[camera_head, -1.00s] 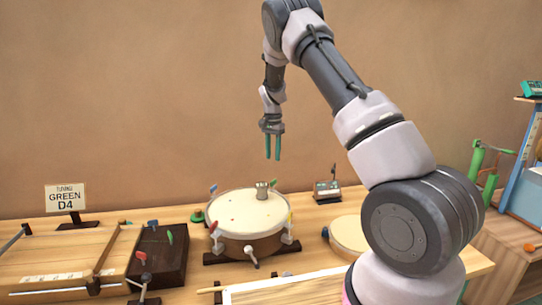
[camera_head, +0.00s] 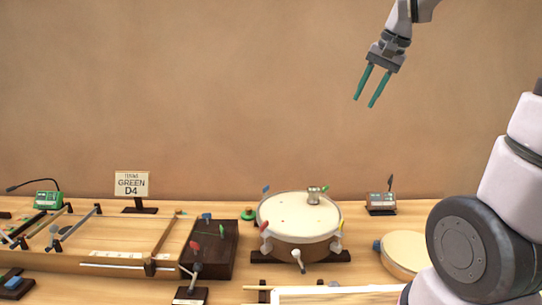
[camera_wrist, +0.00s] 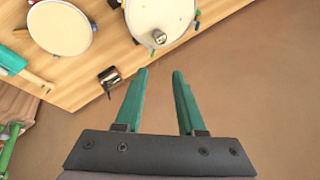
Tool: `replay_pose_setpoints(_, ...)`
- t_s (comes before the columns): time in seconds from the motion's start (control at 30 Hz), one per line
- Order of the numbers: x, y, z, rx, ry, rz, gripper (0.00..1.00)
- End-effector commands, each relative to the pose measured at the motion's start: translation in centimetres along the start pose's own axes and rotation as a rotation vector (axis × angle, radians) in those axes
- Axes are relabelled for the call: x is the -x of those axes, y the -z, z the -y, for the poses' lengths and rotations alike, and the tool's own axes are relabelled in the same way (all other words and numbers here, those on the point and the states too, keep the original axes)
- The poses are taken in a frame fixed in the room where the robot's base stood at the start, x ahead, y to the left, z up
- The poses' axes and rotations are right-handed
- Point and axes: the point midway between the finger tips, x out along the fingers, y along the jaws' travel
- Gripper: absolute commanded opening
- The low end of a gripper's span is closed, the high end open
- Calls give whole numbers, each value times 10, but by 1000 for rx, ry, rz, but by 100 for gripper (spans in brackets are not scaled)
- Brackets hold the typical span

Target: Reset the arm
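My gripper (camera_head: 366,87) is high in front of the brown wall, up and to the right of the drum in the head view. Its two teal fingers are apart with nothing between them. The wrist view also shows the open fingers (camera_wrist: 161,72), with the wall beyond. My arm's upper part runs out of the top of the head view, and its lower links show at the right edge.
A drum (camera_head: 298,213) with colored pegs and a small metal piece (camera_head: 314,194) on its head stands on the wooden table (camera_head: 400,209). Left are a dark block (camera_head: 222,262), a stringed board (camera_head: 120,235) and a "GREEN D4" sign (camera_head: 132,185). A round pad (camera_head: 407,252) lies right.

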Motion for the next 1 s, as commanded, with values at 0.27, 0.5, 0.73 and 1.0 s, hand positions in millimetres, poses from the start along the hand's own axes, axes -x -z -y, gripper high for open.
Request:
replay_pose_setpoints(0.27,54,-78,-38,129,57,-127,38)
replay_pose_setpoints(0.5,66,-123,-65,210,62,-213,38)
replay_pose_setpoints(0.73,66,-134,-72,230,60,-234,38)
replay_pose_setpoints(1.0,59,-117,-60,260,32,-207,100)
